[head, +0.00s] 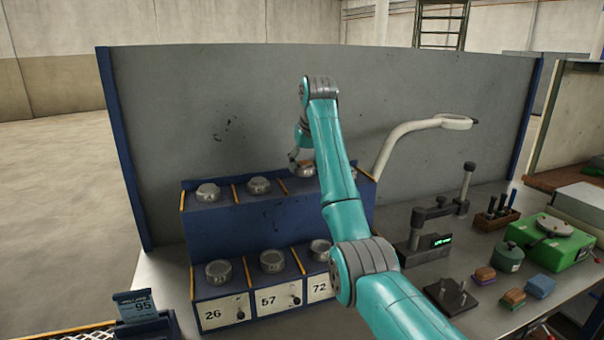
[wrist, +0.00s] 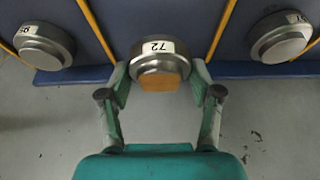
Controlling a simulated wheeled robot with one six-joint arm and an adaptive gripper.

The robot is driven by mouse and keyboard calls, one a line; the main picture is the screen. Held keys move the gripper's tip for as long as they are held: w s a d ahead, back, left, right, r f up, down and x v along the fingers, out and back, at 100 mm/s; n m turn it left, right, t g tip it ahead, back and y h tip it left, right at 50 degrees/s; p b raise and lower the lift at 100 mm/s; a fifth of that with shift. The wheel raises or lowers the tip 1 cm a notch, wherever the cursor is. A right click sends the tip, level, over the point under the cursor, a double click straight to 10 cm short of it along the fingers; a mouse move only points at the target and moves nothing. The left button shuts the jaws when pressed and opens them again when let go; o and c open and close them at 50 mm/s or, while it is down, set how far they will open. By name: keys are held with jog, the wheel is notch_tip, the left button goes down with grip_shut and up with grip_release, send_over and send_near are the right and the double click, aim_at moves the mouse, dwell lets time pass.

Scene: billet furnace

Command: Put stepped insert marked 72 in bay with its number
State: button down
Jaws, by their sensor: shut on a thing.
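The stepped insert marked 72 (wrist: 158,66) is a round grey metal piece with a white label and an orange-brown patch on its face. My gripper (wrist: 160,84) is shut on it, one finger on each side. In the head view my gripper (head: 299,160) is at the upper tier of the blue rack (head: 232,228), with the insert partly behind my arm. The insert is between two yellow dividers; I cannot tell whether it touches the shelf. On the lower tier, the bay plate marked 72 (head: 319,288) is right of plates 26 (head: 214,315) and 57 (head: 268,301), partly hidden by my arm.
Similar inserts stand on the upper tier (head: 208,192) and lower tier (head: 218,271), including one behind plate 72 (head: 320,249). A grey panel (head: 230,110) stands behind the rack. A pale curved arm (head: 400,132), a gauge stand (head: 428,240) and a green box (head: 550,243) are to the right.

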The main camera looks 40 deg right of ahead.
aim_at(306, 167)
jog(key=shift+f, duration=1.45)
jog(key=shift+c, duration=1.1)
grip_release()
jog(key=shift+f, duration=0.15)
